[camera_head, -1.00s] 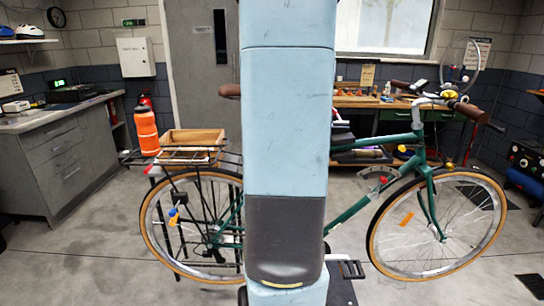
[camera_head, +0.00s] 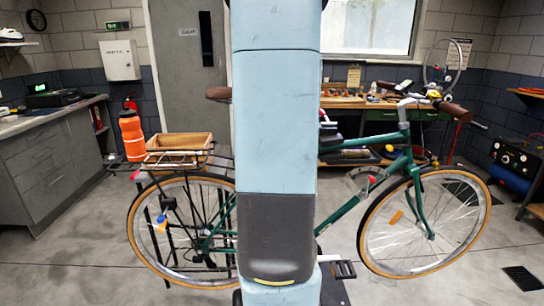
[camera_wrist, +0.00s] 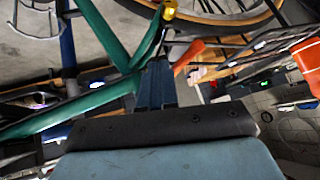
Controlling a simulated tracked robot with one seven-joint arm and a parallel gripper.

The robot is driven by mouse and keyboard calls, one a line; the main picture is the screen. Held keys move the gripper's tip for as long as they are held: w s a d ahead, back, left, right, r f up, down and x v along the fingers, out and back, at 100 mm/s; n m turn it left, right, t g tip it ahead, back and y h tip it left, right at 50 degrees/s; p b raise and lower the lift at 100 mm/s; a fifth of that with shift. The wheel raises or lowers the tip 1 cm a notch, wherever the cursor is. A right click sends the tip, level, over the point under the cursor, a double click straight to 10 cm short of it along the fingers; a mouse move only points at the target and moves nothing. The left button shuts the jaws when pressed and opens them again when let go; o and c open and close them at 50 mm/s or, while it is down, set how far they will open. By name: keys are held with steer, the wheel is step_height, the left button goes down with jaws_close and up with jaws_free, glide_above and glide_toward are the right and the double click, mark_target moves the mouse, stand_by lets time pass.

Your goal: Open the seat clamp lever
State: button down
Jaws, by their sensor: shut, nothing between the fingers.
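The green bicycle (camera_head: 408,185) stands side-on in the head view, its saddle (camera_head: 218,94) partly behind my arm. My arm hides the seat clamp area and my gripper there. In the wrist view the bike appears upside down, and green frame tubes (camera_wrist: 100,98) meet just left of my gripper (camera_wrist: 157,64). Its two dark fingers are shut and empty. An orange-red piece (camera_wrist: 187,56), apparently the clamp lever, shows just right of the fingertips. I cannot tell whether the fingers touch it, or how far it is swung.
A wooden crate (camera_head: 180,146) sits on the rear rack, with an orange bottle (camera_head: 131,135) at its left. A workbench (camera_head: 350,101) is behind the bike, a grey cabinet (camera_head: 50,165) at left and a compressor (camera_head: 515,165) at right. Floor in front of the bike is mostly clear.

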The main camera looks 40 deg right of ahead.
steer(key=s+a+r, duration=0.4)
steer(key=s+r, duration=0.2)
steer(key=s, duration=0.3)
steer(key=shift+s+r, duration=0.15)
steer(key=shift+r, duration=0.05)
stand_by(0.7)
